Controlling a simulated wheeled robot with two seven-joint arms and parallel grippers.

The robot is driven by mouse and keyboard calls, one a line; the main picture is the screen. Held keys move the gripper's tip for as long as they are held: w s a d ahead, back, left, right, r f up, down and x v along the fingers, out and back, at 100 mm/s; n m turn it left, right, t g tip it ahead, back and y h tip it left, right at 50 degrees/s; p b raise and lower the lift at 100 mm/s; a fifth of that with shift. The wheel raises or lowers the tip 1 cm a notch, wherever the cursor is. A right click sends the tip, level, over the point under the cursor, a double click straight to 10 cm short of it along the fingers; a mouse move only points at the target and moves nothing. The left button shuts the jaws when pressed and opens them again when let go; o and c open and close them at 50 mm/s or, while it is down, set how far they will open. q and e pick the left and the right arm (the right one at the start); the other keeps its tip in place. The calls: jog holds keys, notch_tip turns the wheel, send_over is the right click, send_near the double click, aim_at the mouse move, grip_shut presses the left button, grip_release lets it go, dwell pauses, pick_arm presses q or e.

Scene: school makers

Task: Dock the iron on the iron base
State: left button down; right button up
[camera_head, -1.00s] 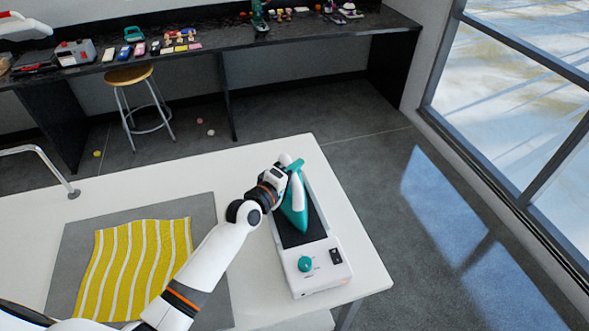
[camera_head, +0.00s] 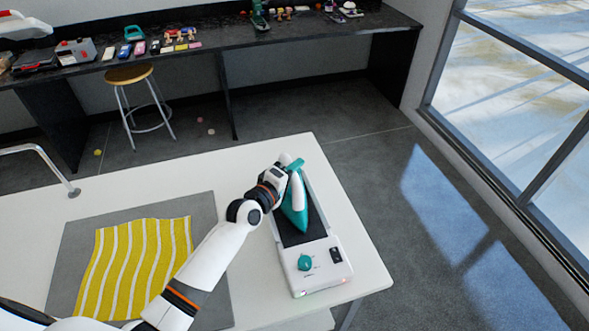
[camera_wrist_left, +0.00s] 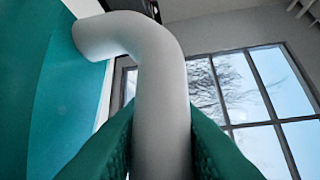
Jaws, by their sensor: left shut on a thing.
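The teal and white iron (camera_head: 298,208) is at the right part of the white table, over the dark pad of the iron base (camera_head: 318,258). It looks to be resting on the pad, though I cannot tell if it is fully seated. The base is white with a teal knob and a black switch at its near end. My left gripper (camera_head: 289,170) is at the far end of the iron, shut on its handle. In the left wrist view the white handle (camera_wrist_left: 160,90) runs between the teal fingers, with the iron's teal body (camera_wrist_left: 40,80) at left. My right gripper is out of view.
A yellow striped cloth (camera_head: 135,265) lies on a grey mat (camera_head: 213,285) at the left of the table (camera_head: 345,225). A metal faucet-like bar (camera_head: 50,160) stands at the left edge. A dark bench (camera_head: 290,30) with small objects and a stool (camera_head: 130,76) are behind.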

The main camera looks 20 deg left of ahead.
pick_arm(q)
jog(key=shift+f+b, duration=0.3)
jog(key=shift+b, duration=0.1)
jog(key=c, duration=1.5)
grip_release()
jog(key=shift+s+f, duration=0.1)
jog(key=shift+f, duration=0.15)
jog(key=shift+s+a+r+p, duration=0.15)
jog(key=shift+s+a+p, duration=0.05)
jog(key=shift+s+p, duration=0.3)
jog(key=shift+p+v, duration=0.6)
jog(key=shift+v, duration=1.15)
jog(key=p+v, duration=0.1)
jog(key=v, duration=0.5)
jog(key=shift+s+p, duration=0.2)
jog(key=shift+p, duration=0.15)
